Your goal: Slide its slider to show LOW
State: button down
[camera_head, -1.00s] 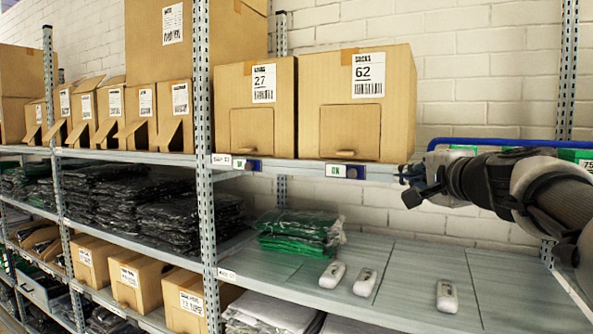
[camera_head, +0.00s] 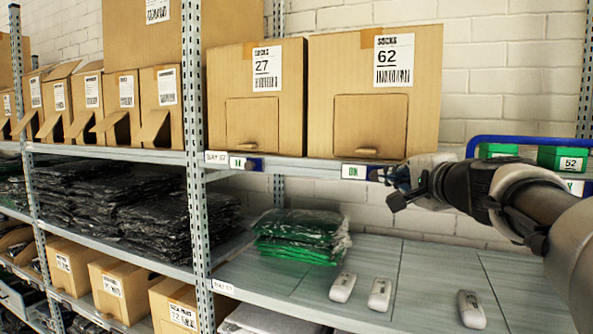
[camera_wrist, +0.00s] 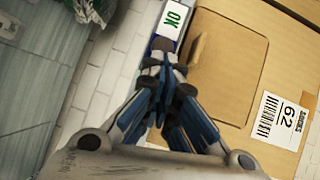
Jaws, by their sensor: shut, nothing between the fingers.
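A slider indicator on the shelf edge below the box marked 62 (camera_head: 372,90) shows a white plate with green "OK" (camera_head: 353,171). Its dark slider knob (camera_head: 375,174) sits at the right end of the plate. My gripper (camera_head: 388,176) is shut and empty, its tips at the right side of this knob. In the wrist view the OK plate (camera_wrist: 173,18) and the knob (camera_wrist: 163,43) lie just beyond my closed fingertips (camera_wrist: 152,64). I cannot tell whether they touch. A second slider (camera_head: 254,164) sits below the box marked 27 (camera_head: 258,105).
A blue-railed tray with green boxes (camera_head: 562,158) is at the right, behind my arm. The lower shelf holds green bagged garments (camera_head: 300,238) and white handheld devices (camera_head: 380,294). A perforated upright (camera_head: 198,220) stands left of the sliders.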

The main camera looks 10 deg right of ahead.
aim_at(376, 175)
jog(key=w+a+b, duration=0.1)
jog(key=w+a, duration=0.2)
jog(key=a, duration=0.1)
jog(key=shift+w+f, duration=0.1)
jog(key=shift+w, duration=0.05)
jog(key=shift+d, duration=0.15)
dwell(0.4)
